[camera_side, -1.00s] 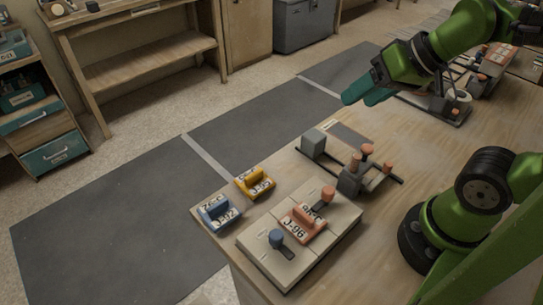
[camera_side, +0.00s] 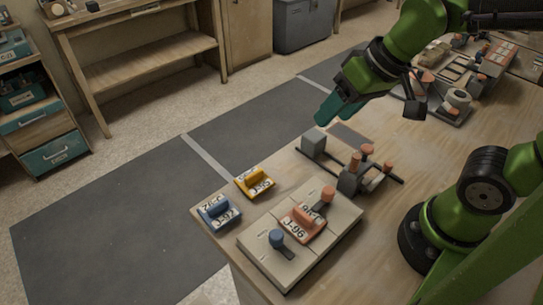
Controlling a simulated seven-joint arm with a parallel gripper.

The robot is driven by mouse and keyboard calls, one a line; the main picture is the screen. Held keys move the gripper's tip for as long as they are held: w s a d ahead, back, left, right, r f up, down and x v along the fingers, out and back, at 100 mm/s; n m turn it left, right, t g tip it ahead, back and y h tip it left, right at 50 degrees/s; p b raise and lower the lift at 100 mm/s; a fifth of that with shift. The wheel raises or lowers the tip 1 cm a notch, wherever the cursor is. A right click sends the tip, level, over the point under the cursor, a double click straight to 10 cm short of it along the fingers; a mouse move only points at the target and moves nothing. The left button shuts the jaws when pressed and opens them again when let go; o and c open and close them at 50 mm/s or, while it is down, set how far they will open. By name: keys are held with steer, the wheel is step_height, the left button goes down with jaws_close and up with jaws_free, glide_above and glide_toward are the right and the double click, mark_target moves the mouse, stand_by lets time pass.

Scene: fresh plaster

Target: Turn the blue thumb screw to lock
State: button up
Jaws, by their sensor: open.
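The blue thumb screw (camera_side: 276,238) stands on the near left part of a pale beige block (camera_side: 262,263), with a dark flat tab beside it. An orange thumb screw (camera_side: 328,194) stands toward the block's far right part. An orange labelled piece (camera_side: 302,224) sits on the block between the two screws. My gripper (camera_side: 324,115) has teal fingers and is open and empty. It is in the air up and to the right of the blue screw, near the grey cube, well apart from the screw.
A blue labelled piece (camera_side: 219,212) and a yellow one (camera_side: 255,182) lie left of the block. A dark fixture with orange knobs (camera_side: 355,178) and a grey cube (camera_side: 313,143) stand behind it. More fixtures (camera_side: 452,105) are at the back right. Bare wood lies right of the block.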

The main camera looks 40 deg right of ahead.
steer(key=a+f+n+g+h, duration=0.15)
steer(key=a+g, duration=0.25)
steer(key=a, duration=0.9)
steer(key=m+g, duration=0.1)
steer(key=m, duration=0.1)
glide_above(276, 235)
steer(key=shift+h, duration=0.35)
step_height(276, 235, down, 15)
steer(key=shift+f, duration=0.15)
jaws_close()
